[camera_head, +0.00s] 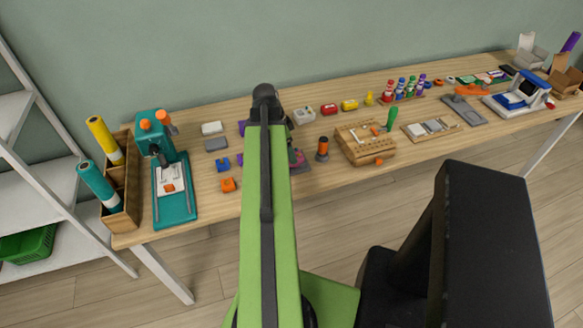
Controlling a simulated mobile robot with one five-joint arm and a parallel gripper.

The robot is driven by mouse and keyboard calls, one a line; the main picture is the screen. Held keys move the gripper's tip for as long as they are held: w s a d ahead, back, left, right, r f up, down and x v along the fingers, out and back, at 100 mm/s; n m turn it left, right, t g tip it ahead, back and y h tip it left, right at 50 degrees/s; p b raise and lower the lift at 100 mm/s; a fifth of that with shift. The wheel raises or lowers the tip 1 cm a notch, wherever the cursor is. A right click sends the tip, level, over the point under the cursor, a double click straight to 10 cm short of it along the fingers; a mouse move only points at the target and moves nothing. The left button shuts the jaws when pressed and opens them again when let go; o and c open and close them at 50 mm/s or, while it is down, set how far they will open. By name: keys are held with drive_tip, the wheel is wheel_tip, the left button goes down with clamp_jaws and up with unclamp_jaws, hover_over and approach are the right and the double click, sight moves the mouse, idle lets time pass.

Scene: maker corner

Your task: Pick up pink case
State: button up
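No pink case shows clearly. A small pinkish-red thing (297,157) sits on a dark grey base just right of my green arm and is partly hidden by it; I cannot tell if it is the case. My arm rises from the bottom and reaches over the middle of the workbench (222,205). Its dark upper end is a joint near the back edge. My gripper is not visible.
A teal press (172,180) and a wooden box (120,195) with yellow and teal rolls stand at the left. A wooden tool block (365,145) stands right of my arm. White shelves (50,150) are far left.

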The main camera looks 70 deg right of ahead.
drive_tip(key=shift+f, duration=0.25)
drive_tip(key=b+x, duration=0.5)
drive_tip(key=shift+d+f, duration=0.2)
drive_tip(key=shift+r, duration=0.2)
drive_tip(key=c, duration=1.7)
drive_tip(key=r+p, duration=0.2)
drive_tip(key=p, duration=0.1)
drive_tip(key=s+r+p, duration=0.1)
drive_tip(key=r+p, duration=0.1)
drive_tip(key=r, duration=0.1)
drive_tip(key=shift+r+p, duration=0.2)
drive_tip(key=shift+p, duration=0.2)
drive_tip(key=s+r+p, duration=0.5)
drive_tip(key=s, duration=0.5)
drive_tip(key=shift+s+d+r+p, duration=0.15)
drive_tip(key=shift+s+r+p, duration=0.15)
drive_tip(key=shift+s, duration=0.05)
